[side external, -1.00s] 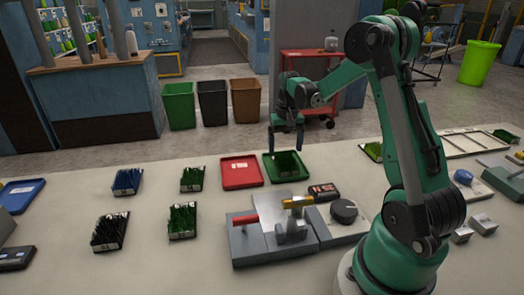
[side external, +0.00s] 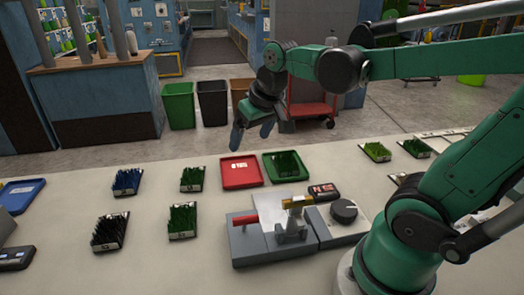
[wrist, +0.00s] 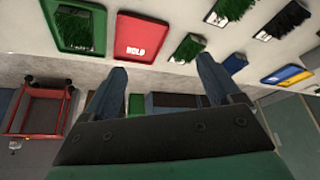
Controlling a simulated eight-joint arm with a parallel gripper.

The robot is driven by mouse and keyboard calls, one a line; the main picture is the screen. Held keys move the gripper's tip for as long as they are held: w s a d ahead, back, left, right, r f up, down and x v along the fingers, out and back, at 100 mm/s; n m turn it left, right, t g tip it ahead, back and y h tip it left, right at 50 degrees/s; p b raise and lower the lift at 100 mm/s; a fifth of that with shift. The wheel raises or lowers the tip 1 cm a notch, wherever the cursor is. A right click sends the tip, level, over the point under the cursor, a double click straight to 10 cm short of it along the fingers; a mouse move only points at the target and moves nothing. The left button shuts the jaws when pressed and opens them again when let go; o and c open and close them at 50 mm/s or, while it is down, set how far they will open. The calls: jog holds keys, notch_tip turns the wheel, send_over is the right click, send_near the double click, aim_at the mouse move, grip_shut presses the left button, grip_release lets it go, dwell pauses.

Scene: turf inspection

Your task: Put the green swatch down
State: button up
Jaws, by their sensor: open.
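A green swatch (side external: 286,163) of turf lies in the green tray (side external: 289,182), just right of the red tray (side external: 242,174). The wrist view shows this swatch (wrist: 74,30) in the tray at upper left. My gripper (side external: 252,130) is above and left of the green tray, at the table's far edge in the side view, and clear of the trays. In the wrist view its two fingers (wrist: 161,68) are spread wide with nothing between them. Nothing is seen touching the swatch.
Other green swatches (side external: 192,179) (side external: 183,222), a blue one (side external: 127,181) and a black one (side external: 110,232) stand to the left. More green swatches (side external: 377,151) stand at right. A grey fixture (side external: 275,238) sits in front of the trays. The red tray reads HOLD (wrist: 137,48).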

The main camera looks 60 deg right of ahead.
jog(key=s+a+f+n+t+y, duration=0.1)
jog(key=s+a+f+n+t, duration=0.1)
jog(key=a, duration=0.4)
jog(key=shift+s+a+n+t, duration=0.25)
jog(key=shift+s+n+t, duration=0.05)
jog(key=shift+s+n, duration=0.25)
dwell(0.5)
